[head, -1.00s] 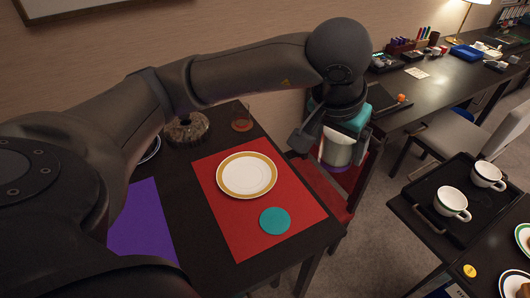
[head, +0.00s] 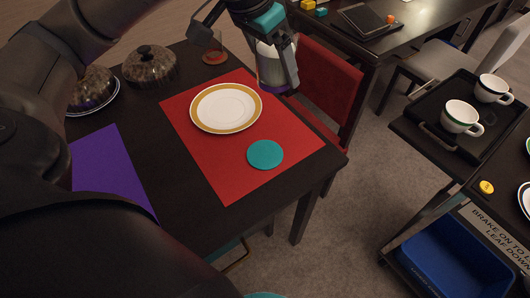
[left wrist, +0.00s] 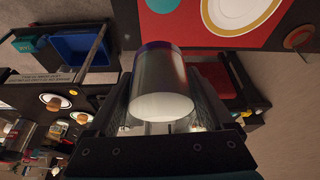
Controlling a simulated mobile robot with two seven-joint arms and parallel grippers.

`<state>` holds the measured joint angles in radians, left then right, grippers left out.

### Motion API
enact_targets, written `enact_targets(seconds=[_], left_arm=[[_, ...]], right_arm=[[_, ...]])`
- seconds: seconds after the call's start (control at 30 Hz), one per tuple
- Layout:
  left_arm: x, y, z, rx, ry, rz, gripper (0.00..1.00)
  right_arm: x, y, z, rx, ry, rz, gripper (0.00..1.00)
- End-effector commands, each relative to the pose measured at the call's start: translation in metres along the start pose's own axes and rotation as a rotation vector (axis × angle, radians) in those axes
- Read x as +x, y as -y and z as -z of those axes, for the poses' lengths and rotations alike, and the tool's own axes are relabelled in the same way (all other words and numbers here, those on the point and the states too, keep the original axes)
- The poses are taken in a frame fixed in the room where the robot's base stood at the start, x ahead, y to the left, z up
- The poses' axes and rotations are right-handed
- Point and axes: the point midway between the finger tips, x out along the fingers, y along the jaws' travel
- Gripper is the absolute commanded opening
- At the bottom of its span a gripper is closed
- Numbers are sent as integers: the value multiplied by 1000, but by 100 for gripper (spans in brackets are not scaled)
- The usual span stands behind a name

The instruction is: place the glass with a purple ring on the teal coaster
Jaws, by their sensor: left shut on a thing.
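The glass with a purple ring (head: 272,74) is held in my left gripper (head: 279,82), just past the far right edge of the red mat. Its purple band is at the lower end. In the left wrist view the glass (left wrist: 161,85) sits between the two fingers, its purple end pointing away. The teal coaster (head: 265,155) lies bare and flat on the red mat, nearer than the glass. The coaster also shows in part at the top of the left wrist view (left wrist: 163,4). My right gripper is not in view.
A gold-rimmed white plate (head: 226,108) sits beside the coaster on the red mat (head: 212,172). Another glass (head: 215,50) stands behind it. A red chair (head: 333,88) is close behind the held glass. A trolley tray (head: 425,130) with cups stands at right.

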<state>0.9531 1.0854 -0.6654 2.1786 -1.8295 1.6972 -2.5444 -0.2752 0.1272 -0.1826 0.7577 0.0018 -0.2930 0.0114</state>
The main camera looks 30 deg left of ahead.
Motion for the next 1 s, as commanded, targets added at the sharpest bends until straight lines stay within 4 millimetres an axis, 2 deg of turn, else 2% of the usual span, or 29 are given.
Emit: enact_targets(seconds=[0.03,0.1,0.33,0.67,1.0], left_arm=[[9,4,-5,11,-7,-2,0],[13,7,-9,30,-9,-9,0],[19,14,-16,76,-20,-22,0],[25,16,-20,89,-22,-26,0],[67,16,-37,90,-20,-25,0]], right_arm=[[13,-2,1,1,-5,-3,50],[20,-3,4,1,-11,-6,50],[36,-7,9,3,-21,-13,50],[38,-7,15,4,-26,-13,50],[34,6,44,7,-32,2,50]])
